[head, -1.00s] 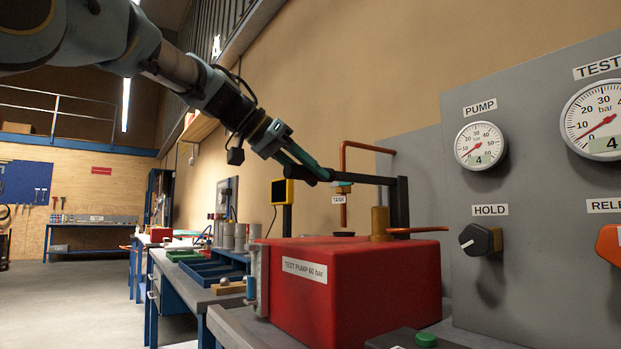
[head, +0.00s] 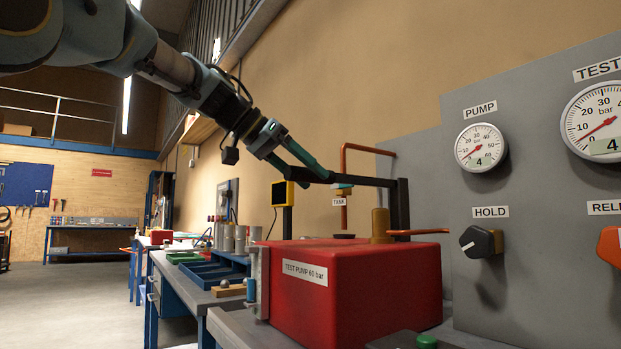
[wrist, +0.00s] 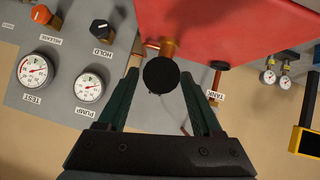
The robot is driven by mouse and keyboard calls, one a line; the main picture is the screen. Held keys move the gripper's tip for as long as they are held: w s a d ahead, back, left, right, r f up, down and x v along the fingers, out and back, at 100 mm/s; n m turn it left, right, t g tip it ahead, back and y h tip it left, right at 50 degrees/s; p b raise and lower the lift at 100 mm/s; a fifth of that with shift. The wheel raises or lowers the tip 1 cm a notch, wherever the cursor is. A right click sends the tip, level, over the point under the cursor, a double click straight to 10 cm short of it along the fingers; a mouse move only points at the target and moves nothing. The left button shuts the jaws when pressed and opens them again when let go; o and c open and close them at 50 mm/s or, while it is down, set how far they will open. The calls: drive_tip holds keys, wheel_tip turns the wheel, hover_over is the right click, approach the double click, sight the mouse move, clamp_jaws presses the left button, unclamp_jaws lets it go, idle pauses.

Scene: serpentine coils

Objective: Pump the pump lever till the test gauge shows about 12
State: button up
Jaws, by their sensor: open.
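My gripper (head: 318,172) is at the lever's free left end, above the pump. In the wrist view the lever's round black end (wrist: 161,75) shows between my two spread green fingers (wrist: 160,88), with gaps at both sides. The test gauge (head: 600,120) displays 4, its red needle low on the scale. The pump gauge (head: 481,147) also displays 4. Both gauges show in the wrist view, TEST (wrist: 36,70) and PUMP (wrist: 88,87).
The grey panel carries a black HOLD knob (head: 481,242) and an orange RELEASE knob (head: 609,244). An orange-red handle (head: 420,232) and a copper pipe (head: 343,190) stand by the pump. A yellow-framed device (head: 283,193) is left of the pipe. The floor at left is clear.

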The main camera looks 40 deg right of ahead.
drive_tip(key=v, duration=0.9)
drive_tip(key=shift+a+r, duration=0.2)
drive_tip(key=shift+a, duration=0.05)
drive_tip(key=shift+d+p, duration=0.1)
drive_tip(key=shift+p, duration=0.25)
idle(1.3)
